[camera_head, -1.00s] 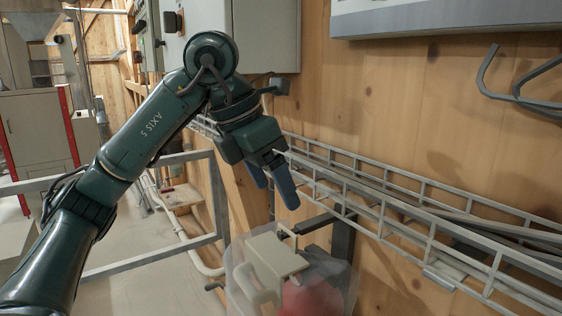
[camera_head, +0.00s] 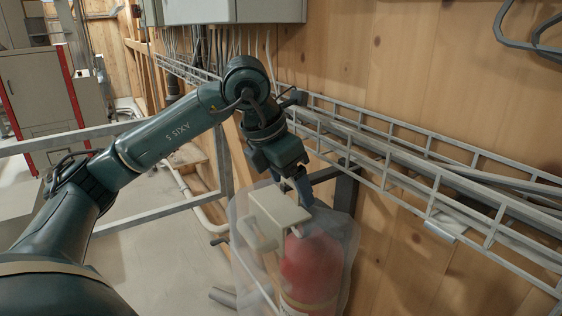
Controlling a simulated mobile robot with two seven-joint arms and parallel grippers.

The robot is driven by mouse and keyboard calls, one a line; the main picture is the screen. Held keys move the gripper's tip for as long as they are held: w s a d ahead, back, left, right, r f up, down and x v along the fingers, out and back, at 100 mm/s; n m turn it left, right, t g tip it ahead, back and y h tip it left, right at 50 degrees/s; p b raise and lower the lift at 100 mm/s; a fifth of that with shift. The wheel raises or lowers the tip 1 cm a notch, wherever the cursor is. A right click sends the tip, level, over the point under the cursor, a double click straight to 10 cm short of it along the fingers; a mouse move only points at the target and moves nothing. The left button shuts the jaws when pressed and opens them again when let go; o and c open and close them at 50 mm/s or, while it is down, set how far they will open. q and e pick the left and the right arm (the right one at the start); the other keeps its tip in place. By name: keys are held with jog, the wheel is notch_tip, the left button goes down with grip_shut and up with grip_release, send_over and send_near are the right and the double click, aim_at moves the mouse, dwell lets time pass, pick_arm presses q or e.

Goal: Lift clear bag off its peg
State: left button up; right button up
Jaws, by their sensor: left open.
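The clear bag (camera_head: 343,238) hangs low in the middle of the view, in front of the wooden wall. A beige boxy part (camera_head: 280,207) and a red rounded object (camera_head: 312,265) show at or through it. A dark bar (camera_head: 328,173), perhaps the peg, juts from a dark upright beside the wall, just above the bag. My left gripper (camera_head: 297,200) is open, its blue fingers pointing down at the bag's top, next to the beige part. I cannot tell whether they touch it. The bag's hanging point is hidden behind the gripper.
A grey wire cable tray (camera_head: 430,180) runs along the wall to the right of my gripper. A grey rail frame (camera_head: 150,210) stands to the left, and a red-edged cabinet (camera_head: 45,100) is farther back. Open floor (camera_head: 165,275) lies left of the bag.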

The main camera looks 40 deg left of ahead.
pick_arm(q)
jog(key=shift+w+f, duration=0.1)
jog(key=shift+f, duration=0.25)
jog(key=shift+d, duration=0.1)
jog(key=shift+c, duration=0.2)
jog(key=shift+r, duration=0.1)
jog(key=c, duration=1)
